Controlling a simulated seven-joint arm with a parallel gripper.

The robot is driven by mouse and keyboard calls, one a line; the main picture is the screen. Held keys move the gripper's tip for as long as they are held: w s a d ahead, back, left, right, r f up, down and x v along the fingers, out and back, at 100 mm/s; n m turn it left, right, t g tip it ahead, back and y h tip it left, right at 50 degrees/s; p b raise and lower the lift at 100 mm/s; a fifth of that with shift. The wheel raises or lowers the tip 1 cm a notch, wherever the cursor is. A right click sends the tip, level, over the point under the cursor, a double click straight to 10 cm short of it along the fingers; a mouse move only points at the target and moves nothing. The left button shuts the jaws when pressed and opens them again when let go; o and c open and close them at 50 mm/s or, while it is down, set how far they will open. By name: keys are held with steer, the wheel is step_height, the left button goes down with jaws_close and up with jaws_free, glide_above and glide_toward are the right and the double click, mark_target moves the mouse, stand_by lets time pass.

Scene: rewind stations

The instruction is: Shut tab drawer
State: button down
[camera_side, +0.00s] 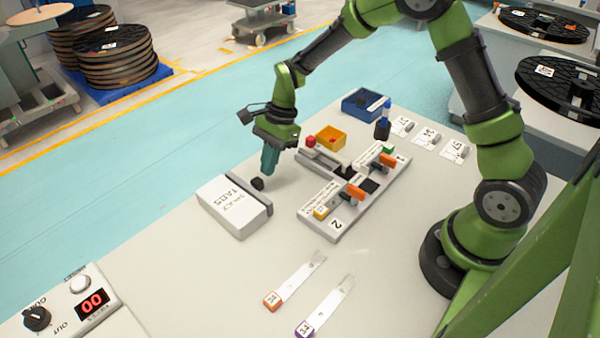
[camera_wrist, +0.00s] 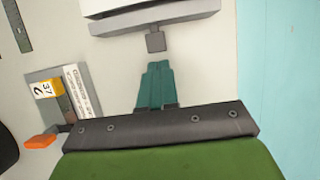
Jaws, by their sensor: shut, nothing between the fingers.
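The tab drawer unit is a white box (camera_side: 232,207) with black lettering on its lid, on the table left of centre. In the wrist view its grey drawer front (camera_wrist: 180,22) lies close along the white body, with a thin dark line between them; I cannot tell whether it is fully shut. A dark square knob (camera_wrist: 155,42) sticks out from the front, and it also shows in the side view (camera_side: 257,184). My gripper (camera_side: 267,172) has its teal fingers together and empty. In the wrist view the fingertips (camera_wrist: 156,66) are just short of the knob, lined up with it.
A grey splicing fixture (camera_side: 335,228) with orange levers stands to the right of my gripper. A yellow bin (camera_side: 331,138) and a blue bin (camera_side: 366,105) are behind it. Two labelled strips (camera_side: 294,280) (camera_side: 325,306) lie in front. Table between is clear.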

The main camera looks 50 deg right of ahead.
steer(key=shift+a, duration=0.3)
